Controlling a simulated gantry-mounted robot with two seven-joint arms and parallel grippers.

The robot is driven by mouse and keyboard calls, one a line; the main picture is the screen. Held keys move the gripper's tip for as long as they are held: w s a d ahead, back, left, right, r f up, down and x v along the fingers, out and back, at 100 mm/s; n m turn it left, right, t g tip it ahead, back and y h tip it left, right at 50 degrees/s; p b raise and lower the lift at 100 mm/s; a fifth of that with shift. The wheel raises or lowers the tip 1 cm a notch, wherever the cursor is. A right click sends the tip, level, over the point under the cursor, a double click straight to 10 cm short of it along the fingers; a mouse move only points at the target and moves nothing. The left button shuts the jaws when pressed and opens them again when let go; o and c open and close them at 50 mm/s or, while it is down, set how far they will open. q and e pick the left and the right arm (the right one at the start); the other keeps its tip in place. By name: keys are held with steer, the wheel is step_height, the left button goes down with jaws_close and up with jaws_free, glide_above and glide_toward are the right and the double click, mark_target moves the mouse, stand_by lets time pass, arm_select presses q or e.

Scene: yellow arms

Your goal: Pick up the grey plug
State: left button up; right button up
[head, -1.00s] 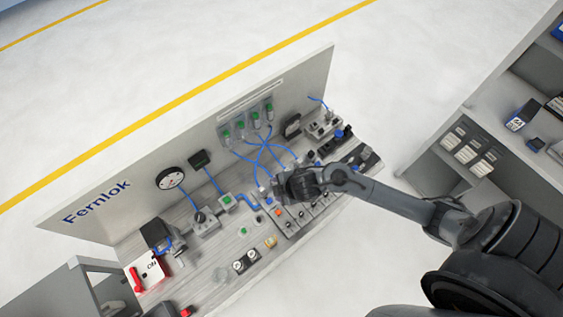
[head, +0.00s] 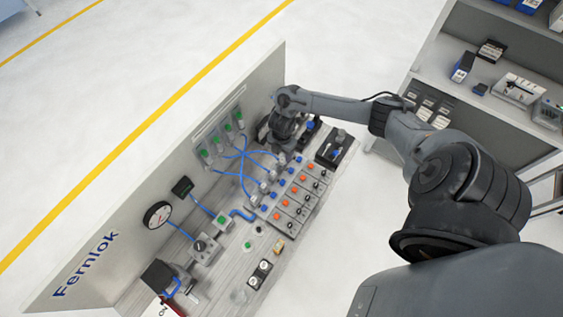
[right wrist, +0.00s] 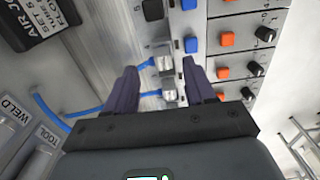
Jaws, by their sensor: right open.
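Several grey plugs on blue hoses sit in a row along the back edge of the button modules; one grey plug (head: 270,176) shows in the head view. I cannot tell which one the task means. My right gripper (head: 284,146) hangs over the far end of this row, hiding part of it. In the right wrist view its two dark fingers (right wrist: 158,68) are open and apart. Two grey plugs show between and beyond them, an upper plug (right wrist: 163,63) and a lower plug (right wrist: 170,95), both seated at the modules. Nothing is held. My left gripper is not in view.
The upright Fernlok back panel (head: 105,235) stands behind the bench, with green-tipped fittings (head: 228,127) and a gauge (head: 157,214). Blue hoses (head: 232,152) cross in front of it. Modules with orange and blue buttons (head: 300,180) lie beside the plugs. Shelving (head: 490,90) stands at the right.

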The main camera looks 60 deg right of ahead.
mark_target(282, 159)
steer(key=f, duration=0.4)
steer(key=shift+s+a+f+p, duration=0.1)
steer(key=shift+s+f+p, duration=0.1)
steer(key=shift+p, duration=0.1)
steer(key=shift+f, duration=0.5)
steer(key=shift+c, duration=0.3)
jaws_close()
